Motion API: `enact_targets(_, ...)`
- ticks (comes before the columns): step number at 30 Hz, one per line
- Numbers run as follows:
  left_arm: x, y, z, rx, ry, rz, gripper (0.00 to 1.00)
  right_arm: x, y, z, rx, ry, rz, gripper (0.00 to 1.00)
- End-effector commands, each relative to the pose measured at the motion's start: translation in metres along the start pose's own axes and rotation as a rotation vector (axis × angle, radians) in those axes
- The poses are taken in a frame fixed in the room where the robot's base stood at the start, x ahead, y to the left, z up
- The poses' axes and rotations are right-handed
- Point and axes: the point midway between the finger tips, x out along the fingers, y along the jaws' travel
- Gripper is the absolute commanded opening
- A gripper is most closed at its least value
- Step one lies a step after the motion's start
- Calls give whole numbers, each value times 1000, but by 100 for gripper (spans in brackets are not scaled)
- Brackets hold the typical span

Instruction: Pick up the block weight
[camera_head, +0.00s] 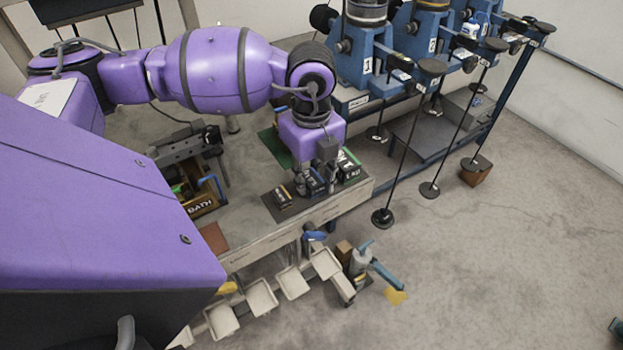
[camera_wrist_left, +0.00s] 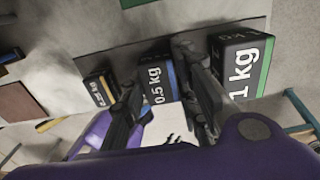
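Three black block weights stand in a row on a dark mat (camera_head: 285,213) near the front edge of the bench. The smallest, with a yellow stripe (camera_head: 282,197), is at the left; it also shows in the left wrist view (camera_wrist_left: 101,88). The blue-striped 0.5 kg block (camera_wrist_left: 157,82) is in the middle, and the green-striped 1 kg block (camera_wrist_left: 241,68) is at the right. My left gripper (camera_wrist_left: 163,100) points down at the 0.5 kg block, open, with one finger toward each side of it. I cannot tell whether the fingers touch it. My right gripper is not in view.
A wooden box (camera_head: 200,200) marked "BATH" stands left on the bench. Blue lever stations (camera_head: 365,60) with long rods stand at the right. Pale trays (camera_head: 262,297) hang below the bench front, near a blue-handled tool (camera_head: 385,275). The floor at right is mostly clear.

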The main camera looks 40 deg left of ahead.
Motion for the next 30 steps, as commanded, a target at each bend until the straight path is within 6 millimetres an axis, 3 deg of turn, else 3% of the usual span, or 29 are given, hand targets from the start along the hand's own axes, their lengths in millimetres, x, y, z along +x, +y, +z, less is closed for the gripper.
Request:
enact_targets(1,0,0,0,0,0,0,14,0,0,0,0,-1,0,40)
enact_targets(4,0,0,0,0,0,0,1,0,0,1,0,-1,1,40)
enact_targets(19,-6,-1,0,0,-2,-3,0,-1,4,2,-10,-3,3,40)
enact_targets(26,-35,-1,1,0,-3,-6,0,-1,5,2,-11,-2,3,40)
enact_targets(30,-62,10,-21,6,-2,-8,0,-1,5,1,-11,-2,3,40)
